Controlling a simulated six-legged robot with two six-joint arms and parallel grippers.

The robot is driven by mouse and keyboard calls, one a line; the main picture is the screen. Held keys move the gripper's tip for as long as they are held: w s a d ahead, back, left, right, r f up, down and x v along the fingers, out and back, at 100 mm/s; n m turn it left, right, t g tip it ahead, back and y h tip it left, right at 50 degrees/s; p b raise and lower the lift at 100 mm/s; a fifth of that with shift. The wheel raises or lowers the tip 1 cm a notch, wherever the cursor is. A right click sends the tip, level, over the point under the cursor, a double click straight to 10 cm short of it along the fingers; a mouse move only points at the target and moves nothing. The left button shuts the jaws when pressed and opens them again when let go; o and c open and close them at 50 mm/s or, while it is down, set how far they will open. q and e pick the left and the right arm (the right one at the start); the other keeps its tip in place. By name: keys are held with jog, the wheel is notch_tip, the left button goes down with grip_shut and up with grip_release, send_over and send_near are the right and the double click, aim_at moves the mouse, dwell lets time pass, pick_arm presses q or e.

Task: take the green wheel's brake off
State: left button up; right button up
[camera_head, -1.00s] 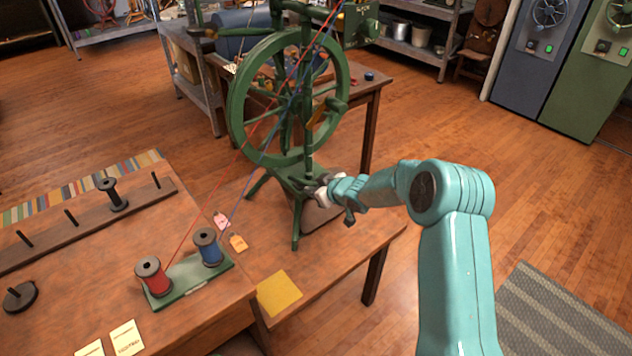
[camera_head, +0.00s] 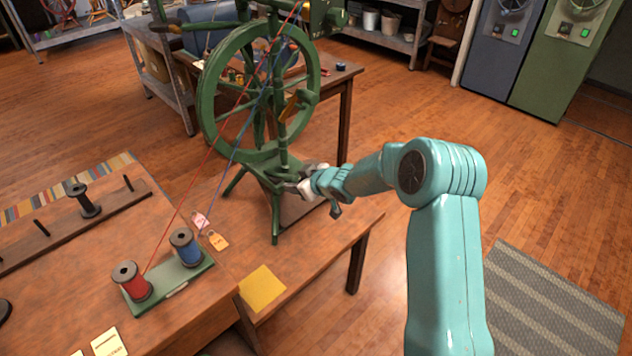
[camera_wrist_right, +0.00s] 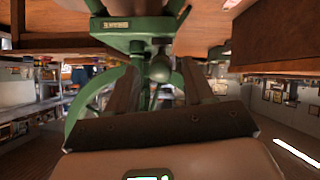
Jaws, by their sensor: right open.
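The green wheel (camera_head: 208,92) is a spinning wheel standing on a low wooden bench. Red and blue threads cross its rim and spokes. An orange-brown piece (camera_head: 290,106) shows near the rim's right side; I cannot tell which part is the brake. My right gripper (camera_head: 296,184) is at the green base below the wheel, beside the upright post. In the right wrist view, its dark fingers (camera_wrist_right: 158,85) are apart, with green parts of the wheel beyond and between them. The picture does not settle whether they touch. My left gripper is out of view.
Red (camera_head: 132,284) and blue (camera_head: 186,248) spools stand on a green holder on the left table. Another table (camera_head: 345,80) stands behind the wheel. Floor to the right is open, with a striped rug (camera_head: 550,300).

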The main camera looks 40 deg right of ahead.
jog(key=p+v, duration=0.1)
jog(key=v, duration=1.2)
jog(key=shift+s+r, duration=0.1)
jog(key=s+a+f+g+y+p, duration=0.1)
jog(key=s+a+f+g+y, duration=0.15)
jog(key=a+f, duration=0.75)
jog(key=s+a+f+g+y+p, duration=0.1)
jog(key=s+a+f+g+y, duration=0.15)
jog(key=a+f, duration=0.7)
jog(key=s+a+f+m+g, duration=0.2)
jog(key=s+a, duration=0.3)
jog(key=s, duration=0.3)
jog(key=s+a+f+m+g+h, duration=0.1)
jog(key=s+a+g, duration=0.3)
jog(key=s, duration=0.5)
jog(key=shift+s+a+f+m, duration=0.35)
jog(key=shift+a+f+m, duration=0.05)
jog(key=shift+f+m, duration=0.5)
